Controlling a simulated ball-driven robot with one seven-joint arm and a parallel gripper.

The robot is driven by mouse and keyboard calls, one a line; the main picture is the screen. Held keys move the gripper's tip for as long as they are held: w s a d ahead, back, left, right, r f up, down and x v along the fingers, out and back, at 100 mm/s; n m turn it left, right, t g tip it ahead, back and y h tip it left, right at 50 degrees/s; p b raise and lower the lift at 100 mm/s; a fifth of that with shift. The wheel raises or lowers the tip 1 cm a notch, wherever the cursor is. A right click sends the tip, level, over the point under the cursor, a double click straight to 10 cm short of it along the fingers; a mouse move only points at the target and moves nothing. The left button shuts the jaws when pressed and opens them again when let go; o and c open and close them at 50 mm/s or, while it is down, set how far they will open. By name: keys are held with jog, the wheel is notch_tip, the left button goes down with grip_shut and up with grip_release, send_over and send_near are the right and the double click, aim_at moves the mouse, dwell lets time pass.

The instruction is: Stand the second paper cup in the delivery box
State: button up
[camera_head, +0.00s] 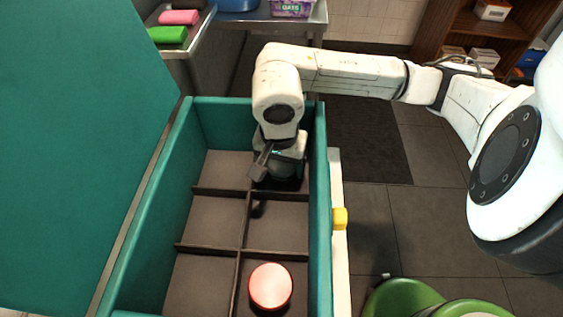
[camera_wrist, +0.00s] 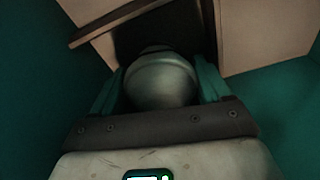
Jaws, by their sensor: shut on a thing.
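The delivery box (camera_head: 320,180) is teal and open, with dark dividers forming two columns of compartments. My gripper (camera_head: 283,166) reaches down into the far right compartment. In the wrist view my gripper (camera_wrist: 157,88) has its teal fingers on both sides of a pale, rounded paper cup (camera_wrist: 160,75), shut on it. The cup's lower part is hidden, and I cannot tell whether it touches the box floor. Another cup with a round red-pink top (camera_head: 270,287) stands in the near right compartment.
The box's teal lid (camera_head: 75,130) is raised on the left. The far left compartment (camera_head: 225,170) and middle compartments look empty. A steel counter (camera_head: 190,48) with green and pink blocks stands behind. A yellow latch (camera_head: 340,218) sits on the right side.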

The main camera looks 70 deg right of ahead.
jog(key=o, duration=0.9)
jog(key=shift+o, duration=0.2)
jog(key=shift+r+p, duration=0.35)
jog(key=shift+r, duration=0.2)
jog(key=r, duration=0.3)
jog(key=a+r, duration=0.1)
jog(key=r, duration=0.7)
jog(key=shift+s+a, duration=0.15)
jog(key=shift+a, duration=0.05)
